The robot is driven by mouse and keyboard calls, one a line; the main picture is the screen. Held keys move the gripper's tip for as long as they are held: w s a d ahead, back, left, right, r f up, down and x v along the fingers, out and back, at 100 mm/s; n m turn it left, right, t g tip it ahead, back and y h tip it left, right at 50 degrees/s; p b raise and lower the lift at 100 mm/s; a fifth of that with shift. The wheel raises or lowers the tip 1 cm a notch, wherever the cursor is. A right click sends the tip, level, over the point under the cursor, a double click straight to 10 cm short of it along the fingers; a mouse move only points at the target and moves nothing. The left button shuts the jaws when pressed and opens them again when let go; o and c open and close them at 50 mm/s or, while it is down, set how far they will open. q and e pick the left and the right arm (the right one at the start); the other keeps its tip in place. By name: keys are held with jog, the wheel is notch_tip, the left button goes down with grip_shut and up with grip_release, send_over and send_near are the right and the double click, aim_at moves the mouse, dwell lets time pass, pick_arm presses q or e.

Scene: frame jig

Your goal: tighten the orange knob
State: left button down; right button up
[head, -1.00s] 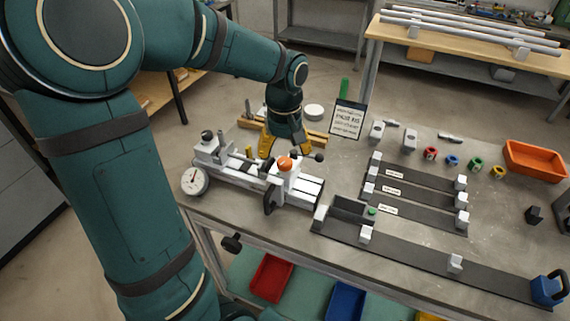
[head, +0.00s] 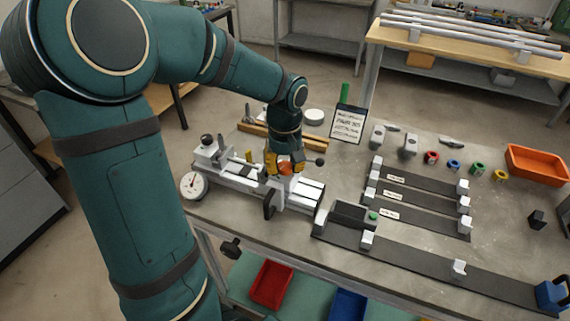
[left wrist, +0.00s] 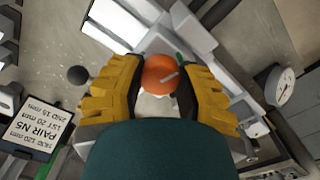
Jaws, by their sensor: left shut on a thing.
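The orange knob (left wrist: 160,75) sits on top of the white and grey clamp fixture (head: 305,194) on the bench. In the head view the knob (head: 285,168) is partly covered by my gripper. My left gripper (head: 285,163) comes down over it from above. In the left wrist view its yellow fingers (left wrist: 158,84) stand on both sides of the knob and are shut on it. A pale mark shows on the knob's top. My right gripper is not in view.
A dial gauge (head: 193,185) stands at the fixture's left end. A black ball-ended lever (head: 319,161) is close right of the gripper. A sign (head: 347,124) stands behind. Dark rails with white blocks (head: 420,179) lie to the right, near an orange tray (head: 537,165).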

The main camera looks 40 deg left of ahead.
aim_at(285, 165)
pick_arm(q)
jog(key=shift+m+p, duration=0.3)
jog(key=shift+m, duration=0.4)
jog(key=c, duration=0.5)
grip_release()
notch_tip(285, 165, up, 12)
dwell(0.4)
